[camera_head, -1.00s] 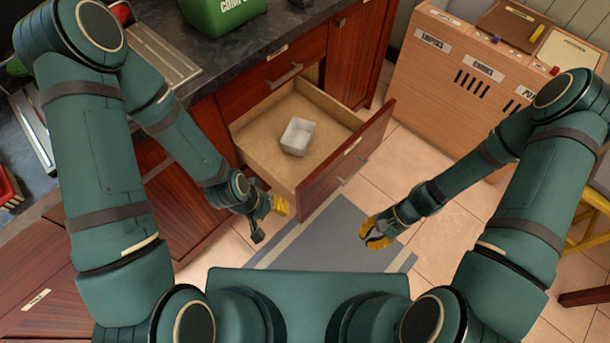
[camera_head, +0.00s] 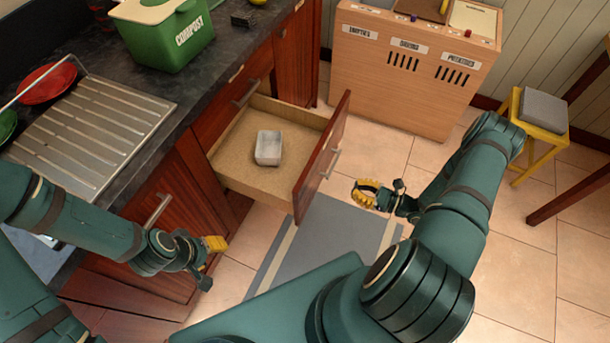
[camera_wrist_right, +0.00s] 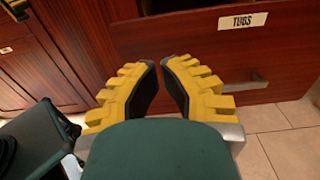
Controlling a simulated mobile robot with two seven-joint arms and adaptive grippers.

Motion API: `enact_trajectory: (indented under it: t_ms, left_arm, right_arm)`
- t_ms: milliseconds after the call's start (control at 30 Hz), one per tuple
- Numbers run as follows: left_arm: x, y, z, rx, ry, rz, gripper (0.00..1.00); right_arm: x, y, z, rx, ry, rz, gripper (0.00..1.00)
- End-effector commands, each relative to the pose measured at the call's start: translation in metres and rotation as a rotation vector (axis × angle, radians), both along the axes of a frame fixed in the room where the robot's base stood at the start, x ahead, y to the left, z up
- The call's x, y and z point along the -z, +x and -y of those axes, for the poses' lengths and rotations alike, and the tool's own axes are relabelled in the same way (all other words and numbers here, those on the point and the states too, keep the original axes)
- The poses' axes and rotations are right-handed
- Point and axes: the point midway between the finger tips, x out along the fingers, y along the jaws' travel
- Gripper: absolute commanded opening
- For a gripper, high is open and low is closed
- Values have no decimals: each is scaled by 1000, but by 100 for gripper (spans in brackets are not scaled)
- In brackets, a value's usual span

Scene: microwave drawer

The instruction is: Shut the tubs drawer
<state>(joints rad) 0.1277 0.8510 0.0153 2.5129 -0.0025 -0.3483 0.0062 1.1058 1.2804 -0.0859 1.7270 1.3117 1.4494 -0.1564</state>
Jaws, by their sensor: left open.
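The tubs drawer (camera_head: 232,178) is pulled out from the wooden cabinet, with a pale tub (camera_head: 268,148) inside. Its reddish front (camera_head: 320,160) has a metal handle (camera_head: 331,163). In the right wrist view the drawer front (camera_wrist_right: 215,55) lies beyond my fingers, with a white label (camera_wrist_right: 243,21) and the handle (camera_wrist_right: 245,84). My right gripper (camera_head: 366,192) is just right of the drawer front, apart from it. Its yellow fingers (camera_wrist_right: 158,68) are partly open with a small empty gap. My left gripper (camera_head: 210,262) is open and empty, left of and nearer than the drawer.
A green compost bin (camera_head: 165,35) and a metal draining rack (camera_head: 85,130) stand on the dark counter (camera_head: 222,52). A wooden sorting cabinet (camera_head: 400,75) and a yellow stool (camera_head: 530,125) stand to the right. A grey mat (camera_head: 325,235) lies on the open tiled floor.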

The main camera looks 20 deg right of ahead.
Motion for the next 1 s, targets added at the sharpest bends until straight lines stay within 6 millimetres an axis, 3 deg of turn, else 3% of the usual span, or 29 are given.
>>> enact_trajectory:
  t_ms: [167, 700, 1000]
  left_arm:
    - [0, 0, 0, 1, -1, 0, 48]
    - [4, 0, 0, 1, 0, -1, 48]
    - [5, 0, 0, 1, 0, 1, 48]
  right_arm:
    - [-1, 8, -4, 14, 6, 9, 0]
    - [0, 83, -69, 8, 5, 7, 0]
    - [-1, 105, -87, 10, 4, 7, 0]
